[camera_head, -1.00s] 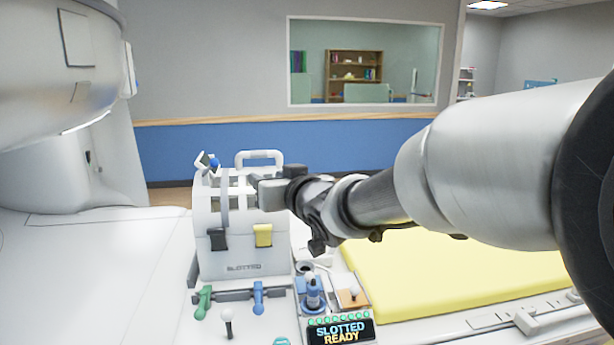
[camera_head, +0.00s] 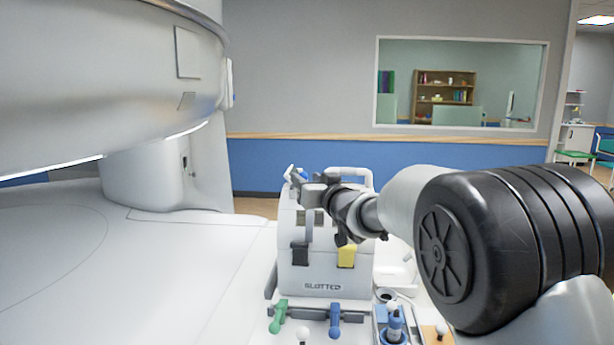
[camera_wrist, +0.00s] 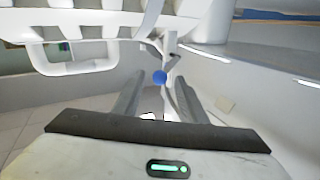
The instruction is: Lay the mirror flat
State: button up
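The mirror (camera_head: 290,172) is a small tilted piece at the top left of the white head coil (camera_head: 325,265) marked SLOTTED. A blue ball knob (camera_wrist: 160,77) is by the mirror and shows clearly in the wrist view. My gripper (camera_head: 304,184) is over the coil's top, close to the mirror, and partly hides it in the head view. In the wrist view my gripper's two fingers (camera_wrist: 158,95) are apart, with the knob beyond or between their tips. I cannot tell whether they touch it.
The coil's carry handle (camera_head: 350,173) rises behind my gripper. Green (camera_head: 279,316) and blue (camera_head: 335,320) levers stand in front of the coil. The large magnet housing (camera_head: 110,80) overhangs the left side. The white table surface (camera_head: 150,270) left of the coil is clear.

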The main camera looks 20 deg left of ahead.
aim_at(306, 178)
jog(key=shift+x, duration=1.75)
